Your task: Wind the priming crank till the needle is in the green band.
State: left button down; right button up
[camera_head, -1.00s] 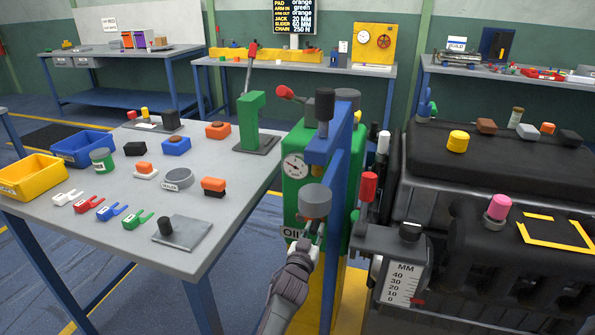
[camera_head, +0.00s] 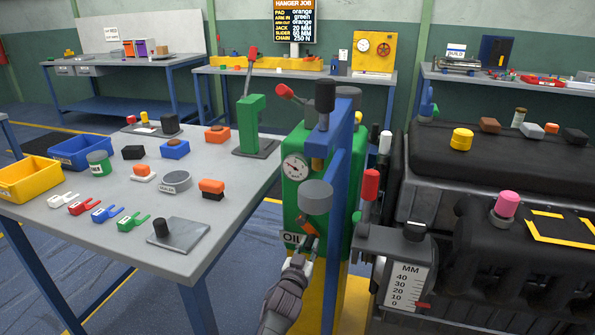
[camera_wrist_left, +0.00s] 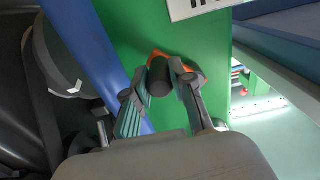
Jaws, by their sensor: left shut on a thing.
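The green oil unit (camera_head: 291,207) stands just right of the table and carries a round white gauge (camera_head: 295,167) on its front. The gauge's dark needle is small, and I cannot make out the green band. Below the gauge is the orange priming crank (camera_head: 310,228), partly hidden by a grey cylinder and my gripper. In the left wrist view its orange arm (camera_wrist_left: 187,66) lies against the green face, with a black knob (camera_wrist_left: 160,78) sticking out. My left gripper (camera_head: 308,243) is shut on this knob, one finger on each side. My right gripper is not in view.
A blue post (camera_head: 334,210) stands close right of the gripper. The grey cylinder (camera_head: 315,196) sits just above it. The table (camera_head: 225,205) at left bears bins and small parts. A dark engine (camera_head: 465,155) and an MM scale (camera_head: 407,285) are at right.

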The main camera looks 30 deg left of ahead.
pick_arm(q)
jog(key=shift+a+r, duration=0.2)
jog(key=shift+r, duration=0.1)
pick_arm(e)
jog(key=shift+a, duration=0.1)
